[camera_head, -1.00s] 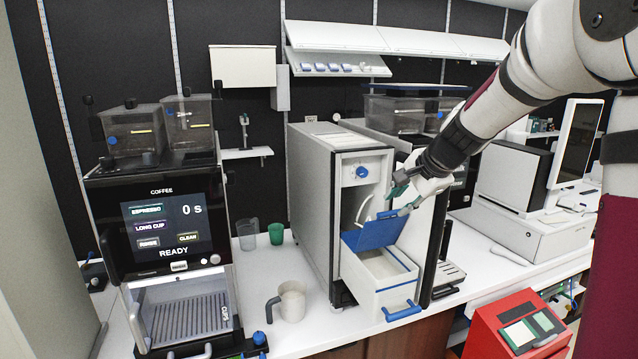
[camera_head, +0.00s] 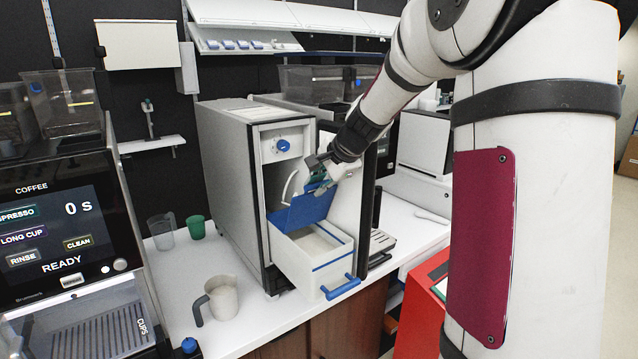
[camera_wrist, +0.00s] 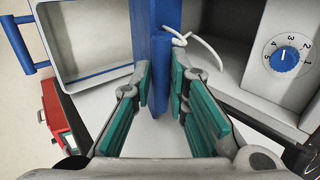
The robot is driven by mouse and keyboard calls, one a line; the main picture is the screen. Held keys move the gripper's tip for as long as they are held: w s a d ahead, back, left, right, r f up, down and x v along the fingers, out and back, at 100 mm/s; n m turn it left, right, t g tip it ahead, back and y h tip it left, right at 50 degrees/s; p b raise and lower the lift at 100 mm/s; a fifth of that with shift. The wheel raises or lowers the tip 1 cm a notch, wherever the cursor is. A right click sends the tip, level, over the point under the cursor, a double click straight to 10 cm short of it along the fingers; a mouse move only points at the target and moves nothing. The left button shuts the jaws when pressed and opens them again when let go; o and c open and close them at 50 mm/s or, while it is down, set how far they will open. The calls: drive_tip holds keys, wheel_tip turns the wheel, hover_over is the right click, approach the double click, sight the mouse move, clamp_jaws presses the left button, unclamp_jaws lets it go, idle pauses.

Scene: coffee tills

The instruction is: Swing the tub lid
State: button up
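The tub lid (camera_head: 302,211) is a blue flap, tilted up over the white open tub (camera_head: 344,246) that sticks out of the front of a grey cooler cabinet. The tub has a blue front handle (camera_head: 341,287). My gripper (camera_head: 322,184) is at the lid's raised upper edge. In the wrist view, the lid's blue edge (camera_wrist: 160,65) runs between the green finger pads of my gripper (camera_wrist: 161,82), which sit close against both sides of it. The contact itself is partly hidden. The tub's rim (camera_wrist: 50,45) shows at upper left there.
The cooler cabinet (camera_head: 232,185) with a blue dial stands behind the tub. A pitcher (camera_head: 221,298), a clear cup and a green cup (camera_head: 196,227) stand left of it. The coffee machine (camera_head: 65,235) is at far left. A red box (camera_head: 420,315) stands at the right.

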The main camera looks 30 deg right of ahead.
drive_tip(key=shift+s+r, duration=0.2)
clamp_jaws()
drive_tip(key=shift+w+r+b, duration=0.25)
drive_tip(key=shift+w, duration=0.7)
drive_tip(key=shift+w+r+b, duration=0.25)
drive_tip(key=shift+w, duration=0.75)
drive_tip(key=shift+w+f+b, duration=0.15)
drive_tip(key=shift+w+b, duration=0.6)
drive_tip(key=shift+w, duration=0.75)
drive_tip(key=o, duration=0.8)
unclamp_jaws()
drive_tip(key=shift+s, duration=0.1)
drive_tip(key=shift+v, duration=6.05)
drive_tip(key=shift+a, duration=0.1)
